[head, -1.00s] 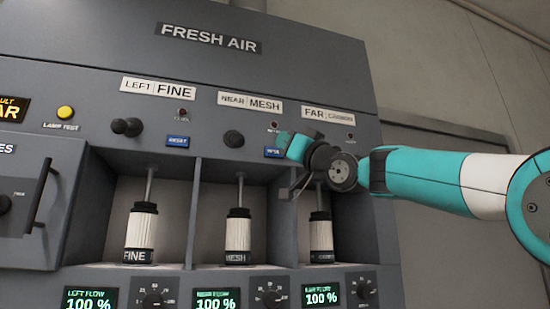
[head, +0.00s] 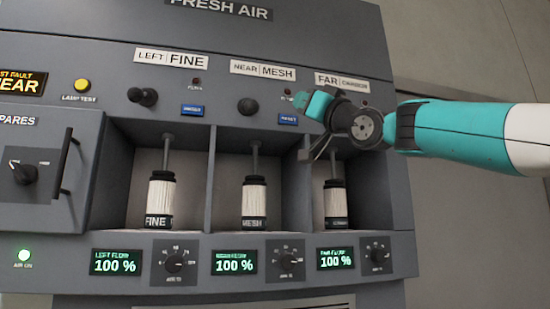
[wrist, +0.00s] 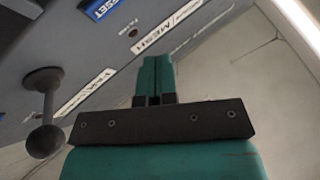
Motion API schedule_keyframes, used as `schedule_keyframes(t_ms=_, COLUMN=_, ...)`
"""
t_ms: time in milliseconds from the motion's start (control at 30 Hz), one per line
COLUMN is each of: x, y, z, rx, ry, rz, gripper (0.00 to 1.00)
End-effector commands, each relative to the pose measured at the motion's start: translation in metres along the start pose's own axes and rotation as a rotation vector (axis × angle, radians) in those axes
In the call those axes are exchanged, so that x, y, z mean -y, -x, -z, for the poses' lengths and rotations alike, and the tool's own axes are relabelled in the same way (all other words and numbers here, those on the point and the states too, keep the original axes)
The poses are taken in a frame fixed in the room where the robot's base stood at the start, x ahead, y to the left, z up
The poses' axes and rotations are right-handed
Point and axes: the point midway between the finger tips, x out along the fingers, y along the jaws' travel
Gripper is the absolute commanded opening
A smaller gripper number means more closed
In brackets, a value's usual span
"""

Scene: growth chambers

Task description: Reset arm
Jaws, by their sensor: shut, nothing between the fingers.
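My arm reaches in from the right in the head view. My gripper (head: 315,148) is in front of the far bay of the panel, over the upper part of that bay. In the wrist view my gripper (wrist: 154,98) has its teal fingers together with nothing between them. A black ball-ended knob (wrist: 47,140) stands on the panel to the left of the gripper there, apart from it.
The grey FRESH AIR panel (head: 80,138) has three bays holding white cartridges marked FINE (head: 160,197), MESH (head: 254,200) and a partly hidden far one (head: 335,200). The flow displays (head: 116,262) read 100 %. A SPARES door handle (head: 67,160) sticks out at left. Open room lies right of the panel.

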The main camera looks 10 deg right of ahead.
Motion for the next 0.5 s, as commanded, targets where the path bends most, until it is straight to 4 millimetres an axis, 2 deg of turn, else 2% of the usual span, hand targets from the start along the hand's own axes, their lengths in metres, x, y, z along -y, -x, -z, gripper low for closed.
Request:
schedule_keyframes(t_ms=167, x=0.0, y=0.0, z=0.0, rx=0.0, ry=0.0, rz=0.0, gripper=0.0)
schedule_keyframes(t_ms=267, x=0.001, y=0.002, z=-0.01, rx=0.032, ry=-0.009, rz=-0.003, gripper=0.0)
schedule_keyframes(t_ms=367, x=0.007, y=0.012, z=-0.045, rx=0.151, ry=-0.037, rz=-0.015, gripper=0.0)
schedule_keyframes(t_ms=467, x=0.021, y=0.038, z=-0.104, rx=0.357, ry=-0.084, rz=-0.025, gripper=0.0)
schedule_keyframes(t_ms=500, x=0.029, y=0.054, z=-0.131, rx=0.454, ry=-0.103, rz=-0.025, gripper=0.0)
